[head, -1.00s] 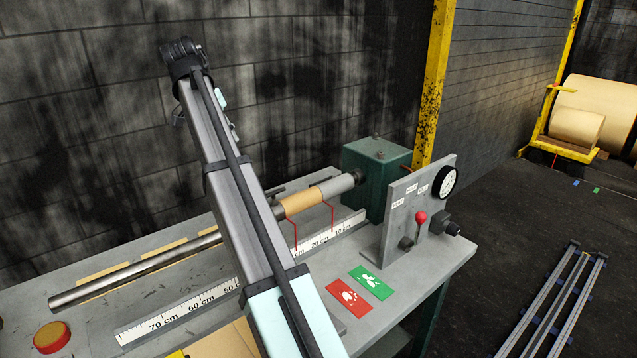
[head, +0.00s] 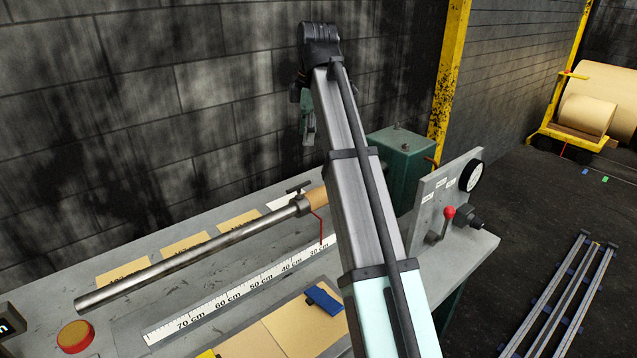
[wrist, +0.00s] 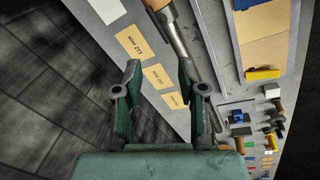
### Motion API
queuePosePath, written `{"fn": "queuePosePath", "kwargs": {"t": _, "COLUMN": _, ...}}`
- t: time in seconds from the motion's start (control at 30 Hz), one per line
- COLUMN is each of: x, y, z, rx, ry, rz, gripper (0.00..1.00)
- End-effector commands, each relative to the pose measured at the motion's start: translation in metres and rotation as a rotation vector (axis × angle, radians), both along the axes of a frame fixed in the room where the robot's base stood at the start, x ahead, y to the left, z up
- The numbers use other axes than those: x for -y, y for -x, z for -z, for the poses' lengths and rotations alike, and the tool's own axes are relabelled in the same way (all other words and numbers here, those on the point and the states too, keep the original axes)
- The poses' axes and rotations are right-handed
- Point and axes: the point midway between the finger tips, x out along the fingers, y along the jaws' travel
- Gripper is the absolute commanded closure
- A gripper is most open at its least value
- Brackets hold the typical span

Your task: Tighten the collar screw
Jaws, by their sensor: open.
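A steel shaft (head: 190,257) runs along the bench in the head view. A dark collar (head: 302,205) sits on it beside a tan sleeve (head: 316,196), with a small T-shaped screw handle (head: 298,187) standing on top. My arm hides the shaft's right part. The shaft also shows in the wrist view (wrist: 183,45), with the collar area cut by the top edge. My gripper (wrist: 159,76) is open, with nothing between its fingers. In the head view its end (head: 307,115) hangs high near the wall, apart from the collar.
A scale strip (head: 243,290) and tan cards (head: 185,244) lie along the shaft. A green housing (head: 400,160) and a panel with a red-knobbed lever (head: 448,213) stand right. A blue block (head: 325,300) lies in front.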

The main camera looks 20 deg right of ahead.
Motion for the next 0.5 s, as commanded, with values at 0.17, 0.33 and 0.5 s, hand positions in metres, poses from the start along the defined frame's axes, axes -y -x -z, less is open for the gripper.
{"fn": "queuePosePath", "kwargs": {"t": 0.17, "x": -0.0042, "y": -0.0003, "z": -0.0003, "rx": 0.026, "ry": 0.037, "rz": -0.322, "gripper": 0.6}}
{"fn": "queuePosePath", "kwargs": {"t": 0.33, "x": -0.0039, "y": -0.0004, "z": 0.0001, "rx": 0.038, "ry": 0.067, "rz": -0.474, "gripper": 0.6}}
{"fn": "queuePosePath", "kwargs": {"t": 0.5, "x": -0.0044, "y": -0.0011, "z": 0.0082, "rx": 0.039, "ry": 0.073, "rz": -0.508, "gripper": 0.6}}
